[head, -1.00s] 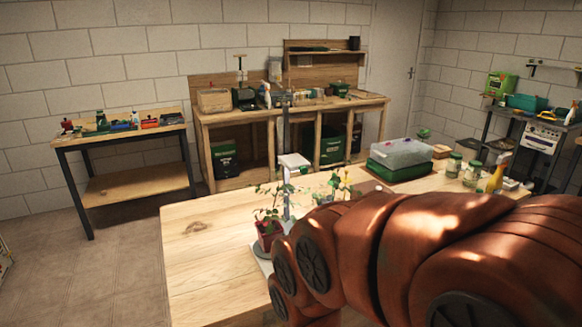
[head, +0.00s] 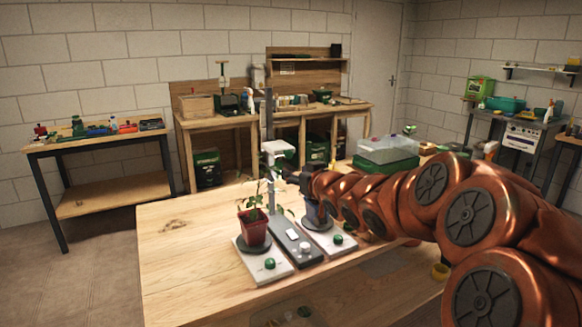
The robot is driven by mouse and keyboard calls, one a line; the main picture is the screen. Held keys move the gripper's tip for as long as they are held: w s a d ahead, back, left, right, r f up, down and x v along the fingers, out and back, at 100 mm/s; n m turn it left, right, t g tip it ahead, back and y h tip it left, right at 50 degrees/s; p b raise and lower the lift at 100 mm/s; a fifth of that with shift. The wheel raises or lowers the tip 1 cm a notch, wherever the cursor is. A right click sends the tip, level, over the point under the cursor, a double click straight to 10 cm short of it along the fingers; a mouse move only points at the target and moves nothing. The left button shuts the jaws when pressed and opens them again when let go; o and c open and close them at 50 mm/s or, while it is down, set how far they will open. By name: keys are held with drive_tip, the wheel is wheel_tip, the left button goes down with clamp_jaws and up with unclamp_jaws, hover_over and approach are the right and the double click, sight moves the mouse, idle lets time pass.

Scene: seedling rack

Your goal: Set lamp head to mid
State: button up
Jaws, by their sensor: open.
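The lamp head (head: 279,147) is a small white block on a dark upright post (head: 269,115) rising from the back of a bench stand. It sits some way up the post, with much of the post showing above it. My gripper (head: 288,174) is small and dark at the end of my copper arm, just below and right of the lamp head. Its fingers are hard to make out, and I cannot tell whether they touch the lamp head or post. The stand's dark middle strip (head: 291,240) carries a pale block.
A leafy seedling in a red pot (head: 254,229) stands on the left white plate (head: 263,262), which has a green knob. A darker pot (head: 318,214) stands on the right plate. A clear-lidded green box (head: 386,155) is behind my arm.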

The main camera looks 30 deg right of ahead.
sight(290, 154)
drive_tip(key=w+d, duration=0.1)
drive_tip(key=w, duration=0.1)
drive_tip(key=w+d+r+t, duration=0.1)
drive_tip(key=w, duration=0.1)
drive_tip(key=w+r+t, duration=0.1)
drive_tip(key=w, duration=0.1)
drive_tip(key=shift+w+d+y+b, duration=0.15)
drive_tip(key=shift+d+y+b, duration=0.15)
drive_tip(key=shift+d+b, duration=0.1)
drive_tip(key=shift+w+d+r, duration=0.1)
drive_tip(key=shift+w, duration=0.7)
clamp_jaws()
